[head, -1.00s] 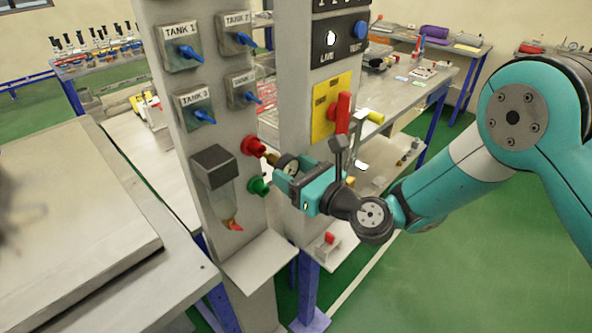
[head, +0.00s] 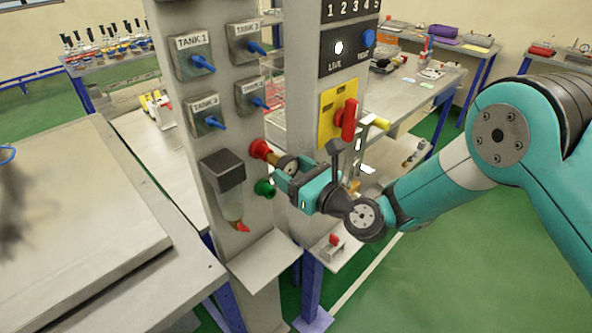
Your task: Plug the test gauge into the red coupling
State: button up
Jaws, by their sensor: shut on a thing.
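The red coupling (head: 259,149) sticks out of the grey post, below and right of the tank valves. A green coupling (head: 264,187) sits just below it. My gripper (head: 285,174) is shut on the test gauge (head: 289,164), a small round dial with a dark rim. The gauge's brass stem (head: 273,158) points left at the front of the red coupling and appears to meet it. I cannot tell from this view whether the stem is seated inside. The gripper's fingers hide part of the gauge.
Blue-handled tank valves (head: 203,64) are above on the post. A filter bowl (head: 228,190) hangs left of the couplings, above a small grey shelf (head: 262,262). A red handle (head: 349,120) on a yellow plate stands close behind my gripper. Open green floor lies right.

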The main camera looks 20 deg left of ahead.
jog(key=shift+w+a+r+p, duration=0.1)
jog(key=shift+a+p, duration=0.25)
jog(key=shift+a, duration=0.05)
jog(key=o, duration=1)
jog(key=shift+o, duration=0.2)
jog(key=shift+s+d+f+b, duration=0.15)
jog(key=shift+d+b, duration=0.25)
jog(key=shift+s+d+f+b, duration=0.1)
jog(key=shift+d+b, duration=0.25)
jog(key=shift+d, duration=0.05)
jog(key=b+v, duration=0.3)
jog(key=v, duration=0.1)
jog(key=shift+b, duration=0.3)
jog(key=shift+s+d+r+b, duration=0.15)
jog(key=shift+s+d+b, duration=0.15)
jog(key=shift+d, duration=0.3)
